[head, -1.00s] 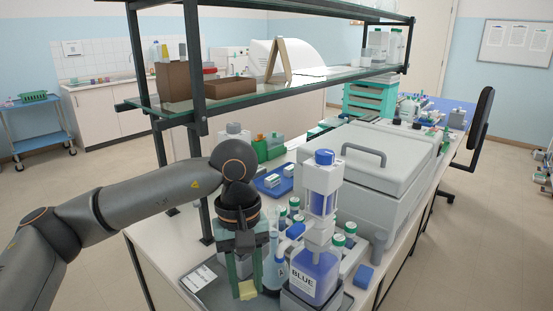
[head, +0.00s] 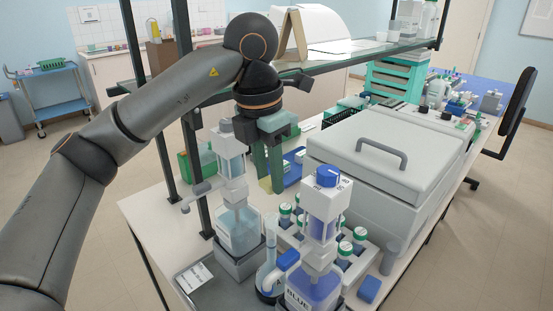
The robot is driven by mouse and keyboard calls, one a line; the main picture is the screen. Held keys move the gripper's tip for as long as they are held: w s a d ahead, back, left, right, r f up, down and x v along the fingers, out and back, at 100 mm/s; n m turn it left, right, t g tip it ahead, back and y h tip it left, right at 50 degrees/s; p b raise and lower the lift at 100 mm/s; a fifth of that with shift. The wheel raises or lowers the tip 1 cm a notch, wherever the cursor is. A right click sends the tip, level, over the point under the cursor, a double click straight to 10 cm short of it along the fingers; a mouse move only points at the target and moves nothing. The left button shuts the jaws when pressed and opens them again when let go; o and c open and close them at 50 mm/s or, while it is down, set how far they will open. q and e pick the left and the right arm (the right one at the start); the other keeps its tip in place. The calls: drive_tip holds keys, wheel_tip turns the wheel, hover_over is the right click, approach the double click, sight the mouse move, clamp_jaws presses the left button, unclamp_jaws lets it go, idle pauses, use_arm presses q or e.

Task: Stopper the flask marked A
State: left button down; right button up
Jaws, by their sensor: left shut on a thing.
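A small glass flask (head: 268,281) with a narrow upright neck stands at the front, between two dispenser bottles. Its label is partly hidden and too small to read surely. No stopper shows in its neck. My left gripper (head: 269,182) points down, behind and above the flask, clear of it. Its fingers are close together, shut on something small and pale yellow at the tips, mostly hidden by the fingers. I cannot tell its shape. My right gripper is not in view.
A pale blue dispenser bottle (head: 239,228) stands left of the flask and a bottle marked BLUE (head: 313,290) right of it. Green-capped bottles (head: 357,240) sit behind. A large grey lidded box (head: 375,180) fills the right. A glass shelf (head: 350,62) overhangs the back.

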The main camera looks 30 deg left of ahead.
use_arm(q)
drive_tip(key=shift+w+n, duration=0.15)
drive_tip(key=shift+n, duration=0.15)
wheel_tip(320, 180, down, 4)
drive_tip(key=b, duration=0.3)
drive_tip(key=shift+b, duration=0.35)
drive_tip(key=shift+f+b, duration=0.45)
drive_tip(key=shift+f, duration=0.15)
drive_tip(key=shift+f+b, duration=0.45)
drive_tip(key=shift+f, duration=0.35)
idle(1.4)
drive_tip(key=shift+c, duration=2.3)
unclamp_jaws()
drive_tip(key=shift+o, duration=0.3)
drive_tip(key=o, duration=0.3)
drive_tip(key=shift+o, duration=0.2)
